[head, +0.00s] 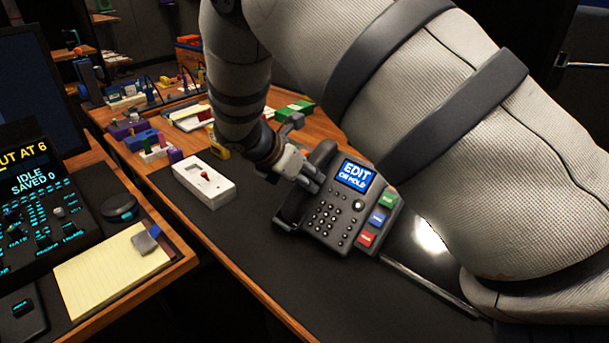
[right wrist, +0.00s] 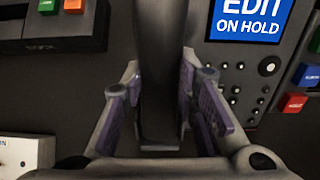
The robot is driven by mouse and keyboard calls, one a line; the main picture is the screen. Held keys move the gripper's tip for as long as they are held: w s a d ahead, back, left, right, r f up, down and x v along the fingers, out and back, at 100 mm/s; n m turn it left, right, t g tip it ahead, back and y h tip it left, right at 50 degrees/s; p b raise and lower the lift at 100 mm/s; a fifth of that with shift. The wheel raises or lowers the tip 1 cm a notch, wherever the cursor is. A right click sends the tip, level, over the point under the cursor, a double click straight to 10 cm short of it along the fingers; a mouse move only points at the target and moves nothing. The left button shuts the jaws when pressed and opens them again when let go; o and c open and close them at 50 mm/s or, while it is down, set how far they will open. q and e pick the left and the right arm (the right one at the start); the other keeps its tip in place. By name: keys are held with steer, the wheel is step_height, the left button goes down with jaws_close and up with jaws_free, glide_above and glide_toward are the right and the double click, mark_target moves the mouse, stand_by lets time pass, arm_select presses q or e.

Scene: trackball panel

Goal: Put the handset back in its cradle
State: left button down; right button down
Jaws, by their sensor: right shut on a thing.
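The desk phone (head: 328,222) is dark grey, with a lit blue screen (head: 355,176) reading "EDIT ON HOLD" and green, blue and red keys at its right side. The black handset (head: 292,208) lies along the phone's left side, over the cradle area. My right gripper (head: 312,178) is shut on the handset's middle. In the right wrist view the handset (right wrist: 158,60) runs upright between the two purple-padded fingers. My gripper hides part of the handset and the cradle, so I cannot tell whether it is fully seated. My left gripper is not in view.
A white box with a red switch (head: 204,180) stands left of the phone. A yellow notepad (head: 108,272) and a console (head: 40,205) are at the left. Several coloured items clutter the back. The dark mat (head: 235,235) in front of the phone is clear.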

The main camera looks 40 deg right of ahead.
steer(key=c, duration=1.2)
jaws_free()
steer(key=v, duration=1.2)
